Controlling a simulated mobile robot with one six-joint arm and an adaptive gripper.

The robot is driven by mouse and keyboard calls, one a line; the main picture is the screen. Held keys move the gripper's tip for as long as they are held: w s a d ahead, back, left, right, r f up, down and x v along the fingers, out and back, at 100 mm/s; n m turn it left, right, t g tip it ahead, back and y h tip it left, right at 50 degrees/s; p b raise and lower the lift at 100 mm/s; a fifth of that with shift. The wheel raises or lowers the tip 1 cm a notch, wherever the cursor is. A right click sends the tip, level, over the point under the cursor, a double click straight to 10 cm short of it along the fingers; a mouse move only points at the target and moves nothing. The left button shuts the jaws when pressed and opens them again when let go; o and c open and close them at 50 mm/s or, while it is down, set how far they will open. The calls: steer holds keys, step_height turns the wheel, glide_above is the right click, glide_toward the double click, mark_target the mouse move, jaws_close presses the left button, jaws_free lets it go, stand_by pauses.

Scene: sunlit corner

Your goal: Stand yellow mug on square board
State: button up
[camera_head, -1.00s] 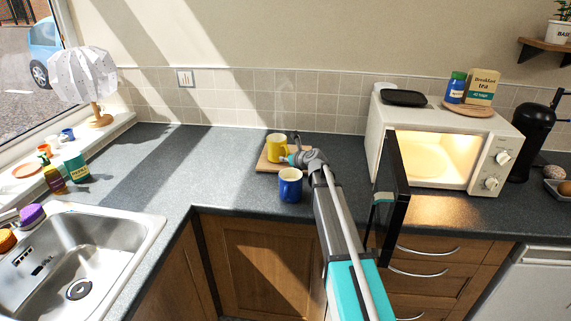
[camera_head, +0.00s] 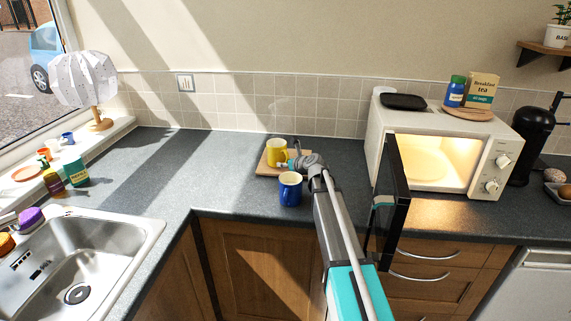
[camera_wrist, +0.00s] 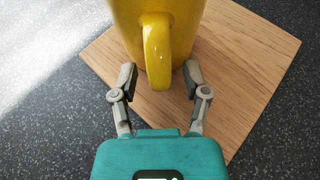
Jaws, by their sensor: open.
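The yellow mug (camera_head: 277,151) stands upright on the square wooden board (camera_head: 263,167) on the worktop. In the wrist view the mug (camera_wrist: 128,22) is at the top, its handle toward me, with the board (camera_wrist: 240,95) around and under it. My gripper (camera_wrist: 160,78) is open, one finger on each side of the handle, and I see a small gap beside the handle. In the head view my gripper (camera_head: 290,163) is at the mug's right front, partly hidden by my wrist.
A blue mug (camera_head: 290,190) stands in front of the board, close to my arm. The microwave (camera_head: 379,125) at the right has its door (camera_head: 393,200) open beside my arm. The sink (camera_head: 75,270) is at the left. The worktop left of the board is clear.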

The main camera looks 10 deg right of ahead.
steer(key=shift+s+d+r+p, duration=0.2)
steer(key=shift+s+r+p, duration=0.15)
steer(key=shift+s, duration=0.2)
steer(key=shift+p+v, duration=1.15)
steer(key=shift+v, duration=2)
